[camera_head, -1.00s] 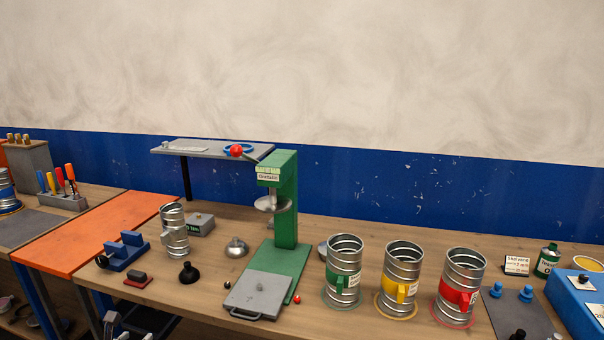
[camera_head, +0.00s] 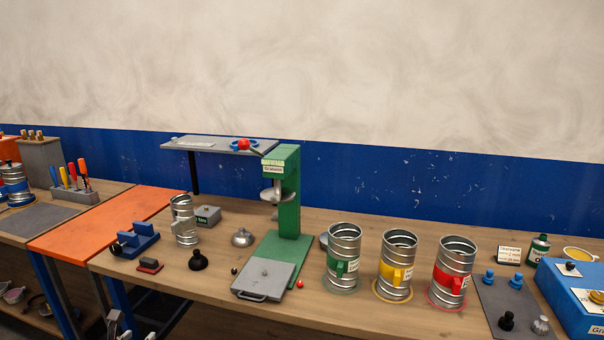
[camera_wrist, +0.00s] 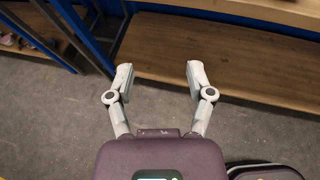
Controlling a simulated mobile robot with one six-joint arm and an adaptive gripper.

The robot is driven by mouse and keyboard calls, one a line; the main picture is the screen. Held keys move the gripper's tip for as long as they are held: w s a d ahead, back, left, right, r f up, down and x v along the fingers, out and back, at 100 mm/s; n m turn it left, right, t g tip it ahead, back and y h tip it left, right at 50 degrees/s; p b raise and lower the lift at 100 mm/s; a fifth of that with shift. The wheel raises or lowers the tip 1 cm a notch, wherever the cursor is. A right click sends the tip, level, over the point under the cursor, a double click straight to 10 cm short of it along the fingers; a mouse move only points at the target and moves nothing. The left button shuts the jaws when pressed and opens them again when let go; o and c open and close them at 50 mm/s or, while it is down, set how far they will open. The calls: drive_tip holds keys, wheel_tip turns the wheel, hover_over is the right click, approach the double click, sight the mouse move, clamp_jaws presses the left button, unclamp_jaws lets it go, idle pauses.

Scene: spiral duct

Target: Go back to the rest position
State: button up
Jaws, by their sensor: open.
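My gripper (camera_wrist: 158,80) shows in the wrist view with its two fingers spread apart and nothing between them. It points down over the grey floor, in front of the bench's wooden lower shelf (camera_wrist: 220,62). In the head view only a small grey part of my arm shows at the bottom edge, left of the middle, below the workbench top (camera_head: 210,277). No held object is in view.
The bench carries a green press (camera_head: 288,200), a loose spiral duct piece (camera_head: 184,220) and three ducts with green (camera_head: 342,262), yellow (camera_head: 395,270) and red (camera_head: 450,280) tags. A blue box (camera_head: 572,300) stands at the right. A blue leg (camera_wrist: 80,35) is near my gripper.

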drive_tip(key=w+d+f+m+g+h, duration=0.1)
drive_tip(key=w+d+f+m+g, duration=0.15)
drive_tip(key=d+m, duration=0.55)
drive_tip(key=w+d+f+m+g+h+p, duration=0.1)
drive_tip(key=w+d+f+m+g+h, duration=0.2)
drive_tip(key=d, duration=0.9)
drive_tip(key=w+d+f+m+g, duration=0.15)
drive_tip(key=w+d+m, duration=0.35)
drive_tip(key=d, duration=0.5)
drive_tip(key=s+d+f+m+g+y, duration=0.1)
drive_tip(key=s+d+m+g+y, duration=0.1)
drive_tip(key=d+m, duration=0.8)
drive_tip(key=s+d+f+m+g+y+p, duration=0.1)
drive_tip(key=s+d+m+g, duration=0.3)
drive_tip(key=d+m, duration=0.5)
drive_tip(key=shift+s+d+m+g+y, duration=0.4)
drive_tip(key=shift+s+d, duration=0.95)
drive_tip(key=shift+d, duration=1.45)
drive_tip(key=shift+f, duration=0.1)
